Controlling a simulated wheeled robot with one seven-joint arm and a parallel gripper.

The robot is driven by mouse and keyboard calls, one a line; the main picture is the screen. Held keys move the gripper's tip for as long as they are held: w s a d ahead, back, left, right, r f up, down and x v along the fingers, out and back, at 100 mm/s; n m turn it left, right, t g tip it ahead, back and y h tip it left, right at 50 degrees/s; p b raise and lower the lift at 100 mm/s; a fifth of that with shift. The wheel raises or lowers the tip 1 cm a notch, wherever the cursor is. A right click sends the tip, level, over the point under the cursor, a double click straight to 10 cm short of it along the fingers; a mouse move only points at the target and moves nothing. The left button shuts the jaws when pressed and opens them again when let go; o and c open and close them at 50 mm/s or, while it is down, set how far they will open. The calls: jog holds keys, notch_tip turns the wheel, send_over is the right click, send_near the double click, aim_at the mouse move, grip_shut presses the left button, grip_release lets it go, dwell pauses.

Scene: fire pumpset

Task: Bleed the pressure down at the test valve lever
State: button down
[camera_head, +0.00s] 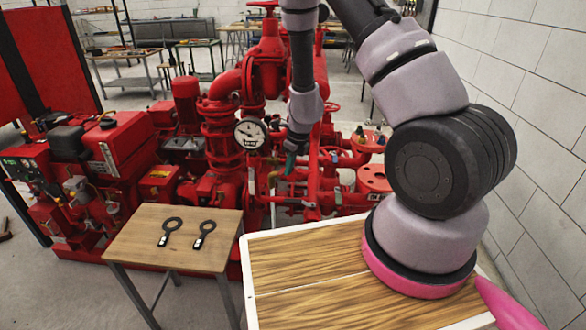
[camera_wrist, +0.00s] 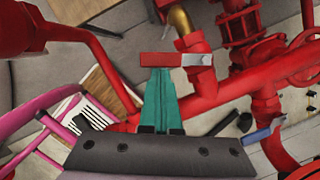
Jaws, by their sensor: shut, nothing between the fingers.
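In the wrist view, the teal fingers of my gripper (camera_wrist: 160,78) are together with nothing between them. A short red lever (camera_wrist: 160,59) with a grey metal end lies across the view right at the fingertips; I cannot tell whether they touch it. It looks like the test valve lever, beside a red pipe with a brass fitting (camera_wrist: 180,20). In the head view, my gripper (camera_head: 290,164) points down among the red pipes, right of the white pressure gauge (camera_head: 250,133). The lever cannot be made out there, and the gauge needle is too small to read.
Red pump pipework (camera_head: 220,140) surrounds the gripper closely. A blue handle (camera_wrist: 262,133) is at the right of the wrist view. A small wooden table (camera_head: 150,250) with two black ring-ended tools (camera_head: 170,230) stands at front left. A block wall (camera_head: 540,130) is on the right.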

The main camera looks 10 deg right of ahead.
jog(key=shift+w+a+m, duration=0.35)
jog(key=shift+a+m, duration=0.35)
jog(key=shift+m, duration=0.1)
jog(key=shift+a, duration=0.1)
